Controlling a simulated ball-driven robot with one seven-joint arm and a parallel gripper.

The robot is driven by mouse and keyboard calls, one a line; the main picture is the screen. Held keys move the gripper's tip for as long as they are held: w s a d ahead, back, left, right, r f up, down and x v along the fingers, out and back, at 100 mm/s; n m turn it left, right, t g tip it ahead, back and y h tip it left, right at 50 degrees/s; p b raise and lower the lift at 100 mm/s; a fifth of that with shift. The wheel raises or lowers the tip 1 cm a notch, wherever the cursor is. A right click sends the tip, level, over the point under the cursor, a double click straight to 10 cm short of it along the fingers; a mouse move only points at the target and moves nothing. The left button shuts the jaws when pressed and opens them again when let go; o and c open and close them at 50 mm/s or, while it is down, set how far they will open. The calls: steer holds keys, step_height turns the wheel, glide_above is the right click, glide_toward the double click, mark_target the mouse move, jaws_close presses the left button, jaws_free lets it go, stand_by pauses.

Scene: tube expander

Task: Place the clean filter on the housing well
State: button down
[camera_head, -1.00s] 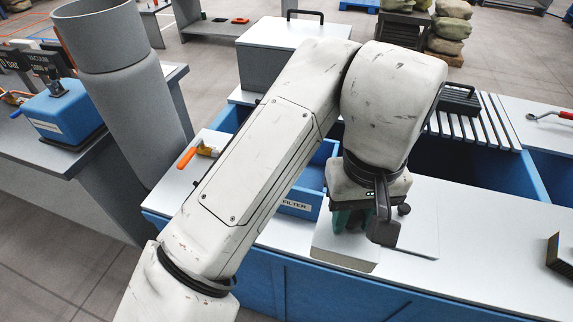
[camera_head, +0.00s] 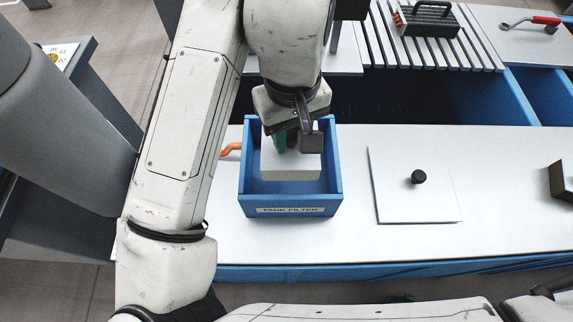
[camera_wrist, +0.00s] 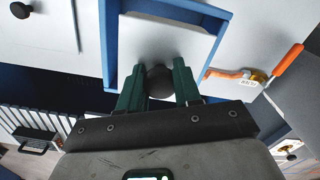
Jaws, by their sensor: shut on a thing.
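My gripper (camera_wrist: 158,85) has green fingers shut on the dark knob (camera_wrist: 159,82) of a white square block (camera_wrist: 170,35). In the head view the white block (camera_head: 290,166) is inside, or just above, the blue tray (camera_head: 290,211) labelled TANK FILTER. I cannot tell whether it touches the tray floor. The wrist view shows the tray wall (camera_wrist: 223,20) close around the block. I cannot tell if this block is the clean filter. A white square plate with a black knob (camera_head: 418,177) lies on the bench to the right. No open housing well is clearly visible.
A dark boxy thing (camera_head: 563,180) stands at the right edge. A slatted rack (camera_head: 450,45) carries a dark handled block (camera_head: 428,20). An orange-handled valve (camera_head: 230,149) is left of the tray. A red-handled wrench (camera_head: 540,22) lies at the back right. Bench around the plate (camera_head: 510,210) is clear.

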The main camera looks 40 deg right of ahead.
step_height(320, 180, down, 13)
steer(key=shift+f+b, duration=0.15)
steer(key=shift+b, duration=0.5)
steer(key=shift+f, duration=0.2)
steer(key=c, duration=0.8)
jaws_free()
step_height(320, 180, up, 12)
steer(key=shift+r+p, duration=0.2)
steer(key=shift+p, duration=0.5)
